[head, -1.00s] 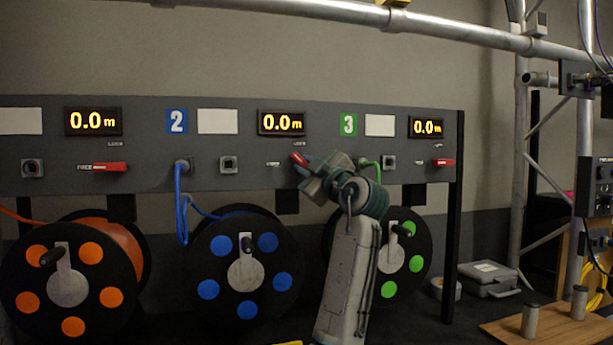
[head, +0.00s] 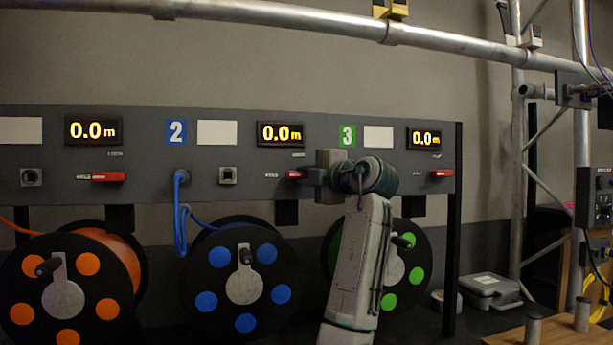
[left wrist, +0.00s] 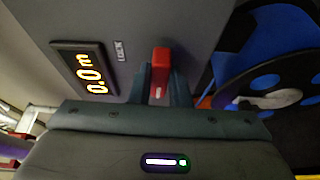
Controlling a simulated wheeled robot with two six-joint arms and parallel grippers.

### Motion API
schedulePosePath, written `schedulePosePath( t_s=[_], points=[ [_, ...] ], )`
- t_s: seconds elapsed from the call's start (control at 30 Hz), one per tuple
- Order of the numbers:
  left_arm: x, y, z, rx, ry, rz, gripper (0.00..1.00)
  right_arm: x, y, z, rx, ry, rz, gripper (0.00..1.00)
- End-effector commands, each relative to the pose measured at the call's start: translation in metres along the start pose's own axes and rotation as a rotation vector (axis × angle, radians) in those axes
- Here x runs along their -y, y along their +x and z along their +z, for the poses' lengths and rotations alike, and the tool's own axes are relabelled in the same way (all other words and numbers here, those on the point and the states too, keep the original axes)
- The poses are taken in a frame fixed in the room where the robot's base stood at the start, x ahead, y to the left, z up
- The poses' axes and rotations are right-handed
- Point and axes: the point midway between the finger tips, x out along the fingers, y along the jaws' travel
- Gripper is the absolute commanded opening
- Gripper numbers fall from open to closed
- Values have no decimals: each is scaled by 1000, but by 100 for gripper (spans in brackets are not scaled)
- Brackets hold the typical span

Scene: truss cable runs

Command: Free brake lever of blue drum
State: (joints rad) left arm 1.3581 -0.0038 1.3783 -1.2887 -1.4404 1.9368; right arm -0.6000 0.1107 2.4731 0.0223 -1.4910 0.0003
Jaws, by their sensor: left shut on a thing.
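The blue drum (head: 243,315) stands under the grey panel at the number 2 sign (head: 176,132). Its red brake lever (head: 294,174) sits on the panel below the 0.0 m display and lies about level; its right part is hidden by my gripper. My left gripper (head: 308,176) is shut on this lever, reaching it from the right. In the left wrist view the red lever (left wrist: 160,62) stands between the two fingers, with the blue drum (left wrist: 275,85) to the right. My right gripper is not in view.
Red levers of the orange drum (head: 108,177) and green drum (head: 442,174) lie level on the same panel. A blue cable (head: 180,215) hangs from the panel. A metal truss (head: 400,32) runs above; a grey case (head: 490,287) lies at the right.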

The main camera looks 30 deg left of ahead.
Motion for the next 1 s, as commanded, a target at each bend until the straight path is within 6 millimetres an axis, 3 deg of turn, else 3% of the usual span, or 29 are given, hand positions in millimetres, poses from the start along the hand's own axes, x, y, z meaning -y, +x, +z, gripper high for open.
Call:
schedulePosePath(
  t_s=[0.6, 0.63, 0.7, 1.0],
  points=[
    [2, 0, 0, 0, -36, -19, 0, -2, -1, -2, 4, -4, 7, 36],
    [2, 0, 0, 0, -36, -19, 22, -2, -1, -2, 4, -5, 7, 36],
    [2, 0, 0, 0, -36, -18, 36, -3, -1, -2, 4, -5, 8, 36],
    [1, -1, 0, 1, -36, -17, 38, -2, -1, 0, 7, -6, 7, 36]
  ],
)
